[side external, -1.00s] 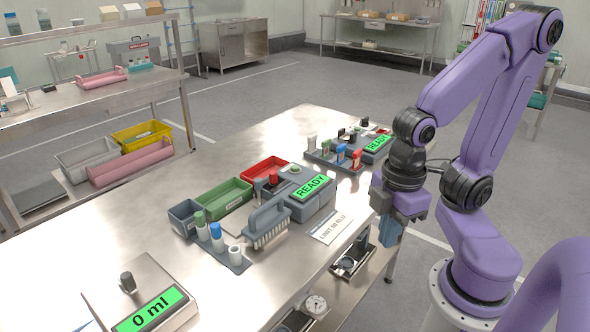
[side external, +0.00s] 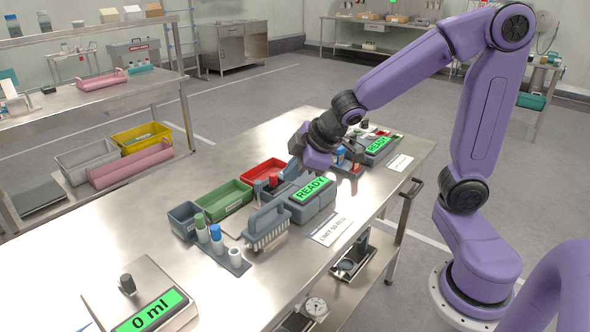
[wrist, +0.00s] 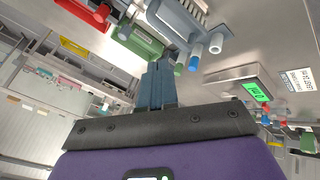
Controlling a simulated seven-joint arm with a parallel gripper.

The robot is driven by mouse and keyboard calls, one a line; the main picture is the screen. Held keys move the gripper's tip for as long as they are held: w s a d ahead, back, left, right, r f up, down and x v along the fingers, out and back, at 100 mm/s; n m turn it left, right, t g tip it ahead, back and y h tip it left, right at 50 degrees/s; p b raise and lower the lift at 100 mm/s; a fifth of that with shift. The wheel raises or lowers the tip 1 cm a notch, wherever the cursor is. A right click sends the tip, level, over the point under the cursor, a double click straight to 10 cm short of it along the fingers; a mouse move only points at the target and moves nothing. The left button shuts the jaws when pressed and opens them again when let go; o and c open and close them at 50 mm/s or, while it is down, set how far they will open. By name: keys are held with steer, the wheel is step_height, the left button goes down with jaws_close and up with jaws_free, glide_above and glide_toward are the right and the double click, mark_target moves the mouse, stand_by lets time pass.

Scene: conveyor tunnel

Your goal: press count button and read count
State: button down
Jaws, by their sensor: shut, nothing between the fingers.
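A grey device with a green READY screen (side external: 311,189) stands mid-table. The green round button seen beside that screen earlier is now hidden behind my gripper (side external: 292,170). My gripper is over the back of this device; I cannot tell whether the fingertips touch it. In the wrist view the blue-grey fingers (wrist: 158,82) are shut together with nothing between them. A second grey device with a READY screen (side external: 376,146) stands at the far right of the table. No count number is readable on either screen.
A grey brush (side external: 267,226) stands close in front of the device. A green bin (side external: 222,200), a red bin (side external: 263,169) and capped bottles (side external: 216,232) are near it. A scale reading 0 ml (side external: 150,310) is at front left.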

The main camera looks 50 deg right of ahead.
steer(key=w+d+r+t, duration=0.1)
steer(key=w+d+t, duration=0.2)
steer(key=w+d, duration=0.85)
steer(key=w+d+f+n+g+y, duration=0.1)
steer(key=w+d+f, duration=0.1)
steer(key=d, duration=0.6)
steer(key=shift+w+f, duration=0.3)
steer(key=shift+w, duration=0.3)
steer(key=shift+d+f, duration=0.1)
steer(key=shift+f, duration=0.05)
steer(key=shift+f, duration=4.25)
steer(key=shift+f, duration=0.2)
steer(key=shift+f, duration=0.25)
